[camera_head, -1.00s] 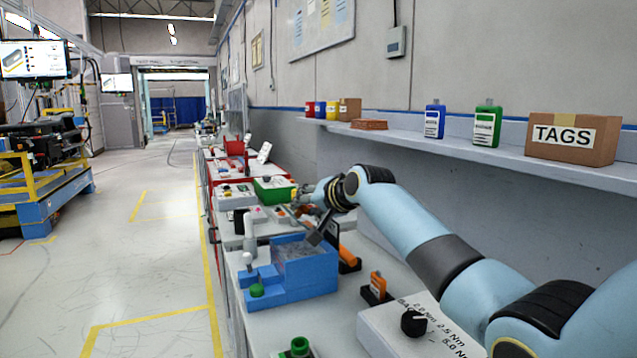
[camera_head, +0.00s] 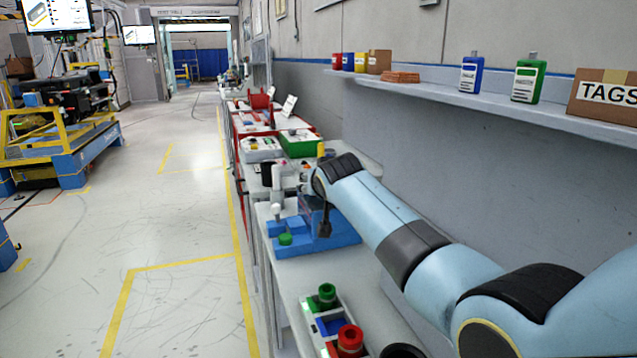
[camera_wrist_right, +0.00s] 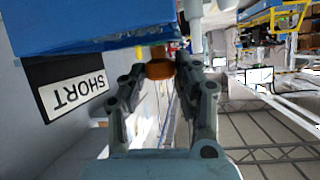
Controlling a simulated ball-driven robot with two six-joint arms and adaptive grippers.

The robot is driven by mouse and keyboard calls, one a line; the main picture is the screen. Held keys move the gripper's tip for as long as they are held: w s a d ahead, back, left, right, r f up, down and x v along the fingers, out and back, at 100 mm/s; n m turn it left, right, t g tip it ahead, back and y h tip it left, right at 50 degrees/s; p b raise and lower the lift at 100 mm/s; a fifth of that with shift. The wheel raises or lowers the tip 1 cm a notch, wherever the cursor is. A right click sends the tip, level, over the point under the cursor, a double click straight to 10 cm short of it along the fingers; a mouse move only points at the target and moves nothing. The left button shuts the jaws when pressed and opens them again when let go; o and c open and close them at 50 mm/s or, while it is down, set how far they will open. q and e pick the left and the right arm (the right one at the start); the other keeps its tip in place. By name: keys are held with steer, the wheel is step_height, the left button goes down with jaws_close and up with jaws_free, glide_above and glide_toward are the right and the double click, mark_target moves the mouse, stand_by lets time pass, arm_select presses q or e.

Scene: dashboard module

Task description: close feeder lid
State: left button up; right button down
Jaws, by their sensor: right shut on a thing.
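The blue feeder box (camera_head: 340,238) stands on the bench in the head view, partly hidden by my right arm. A dark piece (camera_head: 325,220) hangs in front of its face; I cannot tell what it is. In the wrist view a blue panel (camera_wrist_right: 90,28) fills the top left, and an orange-brown knob (camera_wrist_right: 160,64) sits at its lower edge. My right gripper (camera_wrist_right: 160,80) is shut on this knob, its fingers on either side. Whether the panel is the lid or a box wall cannot be told. My left gripper is out of view.
A tray with green and red knobs (camera_head: 338,330) lies on the near bench. A green bin (camera_head: 300,146) stands farther back. A SHORT label (camera_wrist_right: 76,92) is beside the gripper.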

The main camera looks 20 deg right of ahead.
steer(key=shift+s+a+f, duration=0.1)
steer(key=shift+a+f, duration=0.1)
steer(key=shift+f, duration=0.2)
steer(key=c, duration=1.3)
jaws_free()
steer(key=o, duration=0.3)
steer(key=shift+a, duration=0.15)
steer(key=shift+r, duration=0.1)
steer(key=v, duration=1.1)
steer(key=shift+s+r, duration=0.25)
steer(key=shift+s, duration=0.1)
